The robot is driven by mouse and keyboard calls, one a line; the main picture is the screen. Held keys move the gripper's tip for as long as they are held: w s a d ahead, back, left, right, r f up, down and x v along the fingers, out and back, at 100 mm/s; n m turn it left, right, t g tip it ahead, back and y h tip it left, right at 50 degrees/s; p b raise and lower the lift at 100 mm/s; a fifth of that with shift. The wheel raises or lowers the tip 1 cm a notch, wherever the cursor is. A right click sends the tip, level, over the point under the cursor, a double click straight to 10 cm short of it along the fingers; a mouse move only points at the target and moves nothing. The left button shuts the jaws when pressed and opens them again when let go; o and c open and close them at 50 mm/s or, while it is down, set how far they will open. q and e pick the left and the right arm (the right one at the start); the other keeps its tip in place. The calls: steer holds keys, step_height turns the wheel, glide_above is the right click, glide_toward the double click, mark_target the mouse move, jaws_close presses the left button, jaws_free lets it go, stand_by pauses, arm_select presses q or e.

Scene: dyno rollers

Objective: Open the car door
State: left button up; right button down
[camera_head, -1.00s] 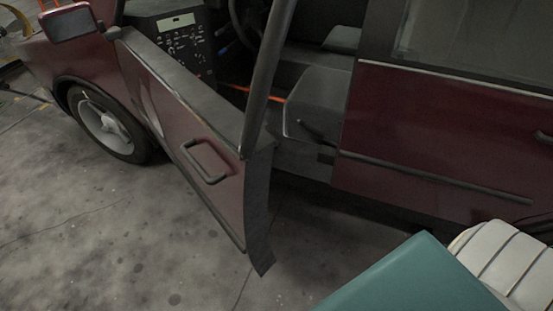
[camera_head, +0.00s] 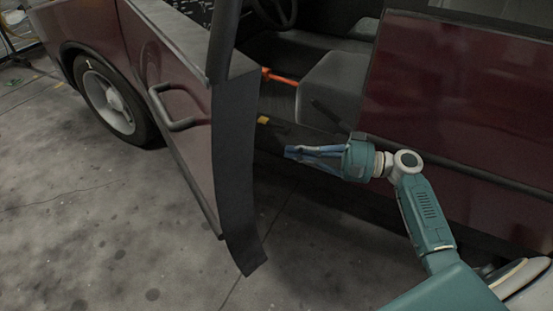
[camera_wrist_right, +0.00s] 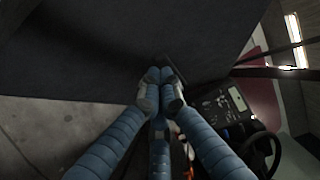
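The dark red car door (camera_head: 205,135) stands partly open, swung out from the car body. Its outer handle (camera_head: 175,105) faces left in the head view, and its dark free edge (camera_head: 240,180) faces me. My right gripper (camera_head: 290,152) is in the doorway, to the right of the door's free edge, pointing left toward the door's inner side. In the right wrist view its blue fingers (camera_wrist_right: 160,76) come together at the tips with nothing seen between them. A dark panel (camera_wrist_right: 100,45) lies ahead of them; contact cannot be told. My left gripper is not in view.
The car's rear body panel (camera_head: 460,95) is behind my right arm. A grey seat (camera_head: 335,85) and an orange bar (camera_head: 280,77) show inside. The front wheel (camera_head: 105,100) is at left. The concrete floor (camera_head: 100,220) outside the door is clear.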

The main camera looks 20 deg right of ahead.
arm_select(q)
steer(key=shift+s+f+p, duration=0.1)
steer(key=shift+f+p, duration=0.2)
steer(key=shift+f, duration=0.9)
arm_select(e)
steer(key=s+a+x, duration=0.1)
steer(key=s+x, duration=0.1)
steer(key=x, duration=0.9)
steer(key=shift+a, duration=0.55)
steer(key=shift+f, duration=0.15)
